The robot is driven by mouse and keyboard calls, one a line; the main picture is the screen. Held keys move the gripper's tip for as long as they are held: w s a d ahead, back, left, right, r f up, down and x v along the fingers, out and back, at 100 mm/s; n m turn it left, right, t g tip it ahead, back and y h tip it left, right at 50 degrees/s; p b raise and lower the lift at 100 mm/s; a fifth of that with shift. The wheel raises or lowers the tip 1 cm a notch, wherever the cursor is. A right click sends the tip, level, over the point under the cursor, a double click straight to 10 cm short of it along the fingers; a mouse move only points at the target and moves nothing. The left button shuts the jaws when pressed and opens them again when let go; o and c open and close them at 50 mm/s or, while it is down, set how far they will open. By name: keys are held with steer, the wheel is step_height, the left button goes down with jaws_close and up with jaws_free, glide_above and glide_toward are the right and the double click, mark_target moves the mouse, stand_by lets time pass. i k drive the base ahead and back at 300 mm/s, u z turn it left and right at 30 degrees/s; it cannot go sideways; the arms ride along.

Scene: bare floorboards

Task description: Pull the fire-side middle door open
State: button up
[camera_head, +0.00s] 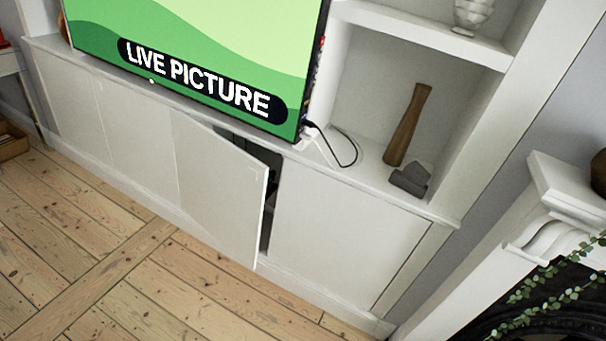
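A low white cabinet runs along the wall under a television, tilted in the picture. Its middle door nearer the fireplace (222,190) stands partly open, its right edge swung out from the front. A dark gap (269,190) shows between that edge and the cabinet, with little of the inside visible. The door to its right, nearest the fireplace (335,240), is shut. The doors to the left (130,135) look shut. My gripper is not in the picture, and nothing is seen touching the open door.
The television (200,50) stands on the cabinet top. The white fireplace surround (500,235) with trailing leaves (555,290) is at the right. Floorboards (120,270) before the cabinet are clear.

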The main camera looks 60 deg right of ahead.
mark_target(217, 191)
steer(key=z, duration=0.7)
steer(key=i, duration=1.1)
steer(key=z, duration=0.65)
